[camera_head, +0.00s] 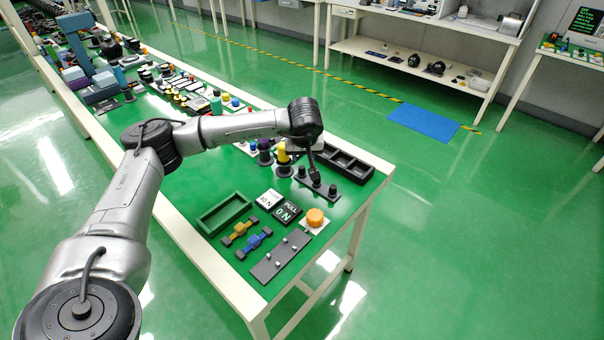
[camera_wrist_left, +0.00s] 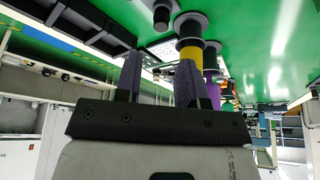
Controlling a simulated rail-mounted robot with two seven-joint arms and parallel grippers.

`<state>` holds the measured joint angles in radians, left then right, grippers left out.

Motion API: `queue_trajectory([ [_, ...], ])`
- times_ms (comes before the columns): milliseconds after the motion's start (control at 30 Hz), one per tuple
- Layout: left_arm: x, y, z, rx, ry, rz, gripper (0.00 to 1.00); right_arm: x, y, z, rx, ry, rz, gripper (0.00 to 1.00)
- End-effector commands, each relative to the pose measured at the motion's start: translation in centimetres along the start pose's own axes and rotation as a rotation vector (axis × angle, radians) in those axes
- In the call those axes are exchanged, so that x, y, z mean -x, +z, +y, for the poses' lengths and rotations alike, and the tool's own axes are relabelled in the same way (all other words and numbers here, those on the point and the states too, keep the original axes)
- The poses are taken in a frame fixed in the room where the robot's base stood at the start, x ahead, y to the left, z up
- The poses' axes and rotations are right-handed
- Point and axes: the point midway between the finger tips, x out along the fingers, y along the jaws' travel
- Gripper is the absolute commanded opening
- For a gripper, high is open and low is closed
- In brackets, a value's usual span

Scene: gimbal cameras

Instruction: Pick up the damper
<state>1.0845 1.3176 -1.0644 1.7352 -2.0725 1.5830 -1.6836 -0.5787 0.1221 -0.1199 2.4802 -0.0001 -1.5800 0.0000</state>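My left gripper (camera_head: 314,167) hangs over the table's near part, fingers pointing down. In the left wrist view, the two ribbed fingers (camera_wrist_left: 158,62) stand apart, with nothing seen held between them. Short black cylinders stand on a dark plate (camera_head: 322,190) under the gripper; one black cylinder (camera_wrist_left: 162,16) shows beyond the fingertips. A yellow cylinder on a round dark base (camera_head: 284,156) stands just left of the gripper; in the wrist view it (camera_wrist_left: 190,52) is partly hidden by a finger. A purple piece (camera_head: 264,152) stands left of it. I cannot tell which piece is the damper. My right gripper is out of view.
A black compartment tray (camera_head: 352,164) lies right of the gripper. Nearer are a green tray (camera_head: 224,214), an orange button (camera_head: 315,216), yellow and blue pieces, and a grey plate (camera_head: 281,255). Many parts crowd the table further back.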

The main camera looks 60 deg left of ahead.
Motion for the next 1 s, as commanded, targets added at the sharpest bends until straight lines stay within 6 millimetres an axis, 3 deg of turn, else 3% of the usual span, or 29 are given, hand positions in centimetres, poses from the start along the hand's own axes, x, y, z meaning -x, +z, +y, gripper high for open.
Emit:
queue_trajectory([
  [33,-1.1,0.1,0.0,0.001,0.000,0.000,0.36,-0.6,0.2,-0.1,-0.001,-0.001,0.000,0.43],
  [200,-3.1,0.1,0.0,0.000,0.001,-0.001,0.36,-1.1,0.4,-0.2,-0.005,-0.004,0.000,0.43],
  [567,-4.6,0.1,0.0,0.001,0.002,0.000,0.36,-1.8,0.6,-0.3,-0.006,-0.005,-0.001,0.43],
  [900,-8.8,0.3,-0.1,0.002,0.001,-0.001,0.36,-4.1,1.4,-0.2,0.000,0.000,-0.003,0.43],
  [1000,-9.2,0.2,-0.1,0.002,0.002,0.000,0.36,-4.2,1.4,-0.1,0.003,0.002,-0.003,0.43],
])
